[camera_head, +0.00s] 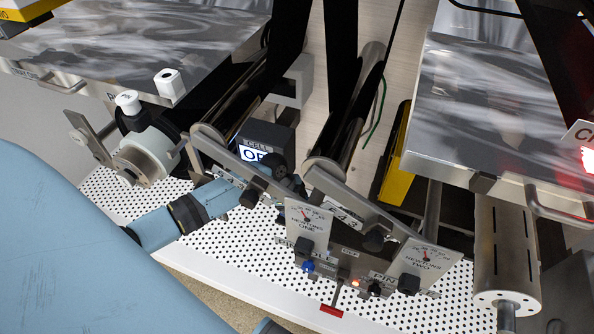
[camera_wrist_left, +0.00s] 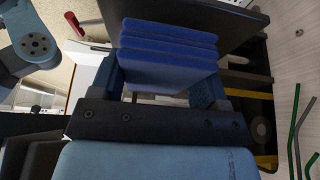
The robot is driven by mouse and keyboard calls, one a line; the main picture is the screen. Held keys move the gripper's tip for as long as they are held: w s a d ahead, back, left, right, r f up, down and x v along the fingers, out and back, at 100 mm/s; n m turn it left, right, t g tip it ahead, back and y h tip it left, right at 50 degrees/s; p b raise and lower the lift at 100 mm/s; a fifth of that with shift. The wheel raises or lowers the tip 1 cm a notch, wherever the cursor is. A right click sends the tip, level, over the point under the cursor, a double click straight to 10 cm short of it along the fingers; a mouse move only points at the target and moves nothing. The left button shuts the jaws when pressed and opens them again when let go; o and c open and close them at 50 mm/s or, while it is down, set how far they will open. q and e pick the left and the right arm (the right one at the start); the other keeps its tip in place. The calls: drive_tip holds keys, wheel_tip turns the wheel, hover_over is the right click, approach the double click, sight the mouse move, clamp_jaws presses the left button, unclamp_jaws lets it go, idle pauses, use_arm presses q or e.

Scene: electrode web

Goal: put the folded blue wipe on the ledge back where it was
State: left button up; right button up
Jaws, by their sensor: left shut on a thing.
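In the left wrist view the folded blue wipe (camera_wrist_left: 168,58) is a thick dark-blue stack of several layers. My left gripper (camera_wrist_left: 160,88) is shut on it, with a finger at each side. In the head view my left arm reaches in from the left, and its gripper (camera_head: 268,182) is among the roller brackets beside the CELL display box. The wipe cannot be made out in the head view. I cannot tell which surface is the ledge; a dark flat panel (camera_wrist_left: 238,28) lies close behind the wipe in the wrist view. My right gripper is not in view.
The CELL display box (camera_head: 265,148) and metal roller brackets (camera_head: 345,190) crowd the gripper. Two gauges, NEWTONS ONE (camera_head: 307,218) and NEWTONS TWO (camera_head: 424,260), stand in front. The white perforated panel (camera_head: 240,245) has bare room. A green cable (camera_head: 377,105) hangs behind.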

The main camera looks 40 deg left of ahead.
use_arm(q)
drive_tip(key=shift+f, duration=0.1)
drive_tip(key=shift+f, duration=0.4)
drive_tip(key=shift+s, duration=0.1)
